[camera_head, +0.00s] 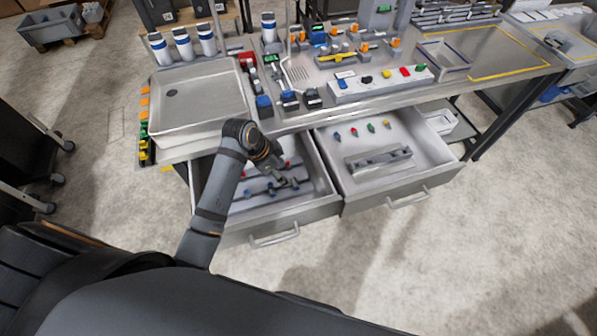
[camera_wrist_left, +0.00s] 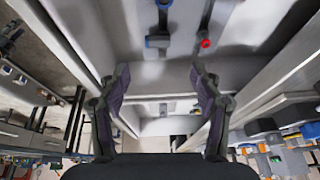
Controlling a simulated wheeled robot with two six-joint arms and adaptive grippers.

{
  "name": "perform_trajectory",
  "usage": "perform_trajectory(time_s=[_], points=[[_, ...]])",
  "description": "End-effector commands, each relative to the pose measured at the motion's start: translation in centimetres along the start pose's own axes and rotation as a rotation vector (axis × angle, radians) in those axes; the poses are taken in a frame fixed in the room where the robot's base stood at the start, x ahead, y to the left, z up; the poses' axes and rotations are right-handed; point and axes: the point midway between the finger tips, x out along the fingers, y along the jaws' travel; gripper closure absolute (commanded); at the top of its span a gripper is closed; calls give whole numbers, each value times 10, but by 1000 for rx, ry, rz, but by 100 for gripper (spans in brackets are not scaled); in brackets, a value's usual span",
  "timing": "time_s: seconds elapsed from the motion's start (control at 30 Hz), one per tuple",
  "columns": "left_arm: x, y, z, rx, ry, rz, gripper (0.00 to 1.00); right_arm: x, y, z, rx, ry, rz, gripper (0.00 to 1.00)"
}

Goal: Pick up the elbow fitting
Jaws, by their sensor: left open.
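My left gripper (camera_head: 285,178) reaches down into the open left drawer (camera_head: 330,198). In the left wrist view its two fingers (camera_wrist_left: 160,85) are wide apart with nothing between them. Beyond the fingertips lie a grey fitting with blue ends (camera_wrist_left: 158,41) and, to its right, a dark fitting with a red end (camera_wrist_left: 204,42). Both lie on the drawer floor, apart from the fingers. More small blue-ended and red-ended pieces show around the gripper in the head view, partly hidden by it. I cannot tell which piece is the elbow fitting. My right gripper is not in view.
The open right drawer (camera_head: 440,170) holds several coloured small parts and a grey metal block (camera_head: 378,161). Above the drawers, the bench carries a metal sink tray (camera_head: 195,118), a button panel (camera_head: 380,82) and several bottles. The drawer walls stand close around my left gripper.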

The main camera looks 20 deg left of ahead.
Motion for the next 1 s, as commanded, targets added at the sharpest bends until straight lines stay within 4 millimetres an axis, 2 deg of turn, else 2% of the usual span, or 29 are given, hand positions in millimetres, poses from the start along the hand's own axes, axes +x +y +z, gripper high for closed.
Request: perform_trajectory(time_s=[0.1,0.2,0.33,0.47,0.63,0.77,0.9,1.0], points=[[3,0,-1,6,1,5,35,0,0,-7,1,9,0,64],[16,1,-1,3,1,7,35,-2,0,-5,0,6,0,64],[40,0,0,3,0,7,35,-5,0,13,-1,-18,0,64],[52,0,0,4,0,4,35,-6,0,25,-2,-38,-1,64],[57,0,0,3,0,4,35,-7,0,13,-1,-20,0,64],[78,-1,0,2,-1,6,35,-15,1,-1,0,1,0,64],[100,-2,1,3,0,4,35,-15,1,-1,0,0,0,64],[105,-2,2,3,0,2,35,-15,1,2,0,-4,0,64]])
